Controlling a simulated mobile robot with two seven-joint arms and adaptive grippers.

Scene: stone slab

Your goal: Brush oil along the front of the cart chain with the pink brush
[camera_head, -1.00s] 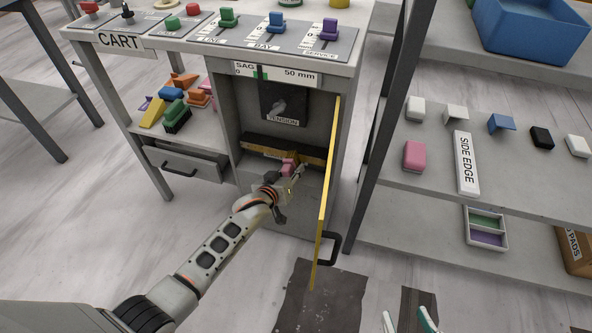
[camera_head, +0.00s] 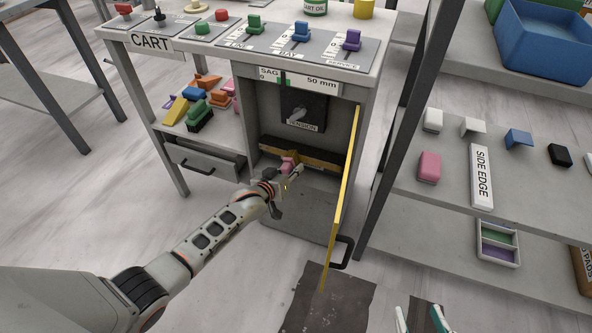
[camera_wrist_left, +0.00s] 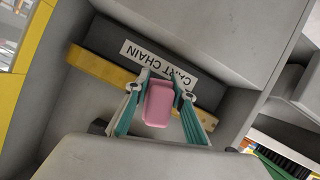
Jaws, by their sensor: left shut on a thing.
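My left gripper (camera_head: 288,173) is shut on the pink brush (camera_head: 287,164) inside the cart's open bay. The cart chain (camera_head: 322,162) shows as a gold strip along the front of a dark block. In the left wrist view, the pink brush (camera_wrist_left: 158,103) sits between the fingers of the left gripper (camera_wrist_left: 160,90), against or very close to the gold chain (camera_wrist_left: 100,70) below the CART CHAIN label (camera_wrist_left: 160,62). The brush's bristles are hidden. My right gripper (camera_head: 421,316) is at the bottom edge, with its fingers apart and nothing visible between them.
The yellow-edged door (camera_head: 345,190) stands open just right of my left gripper. The tension knob (camera_head: 298,114) is above the chain. A shelf unit (camera_head: 450,195) stands right. A dark mat (camera_head: 325,300) is on the floor.

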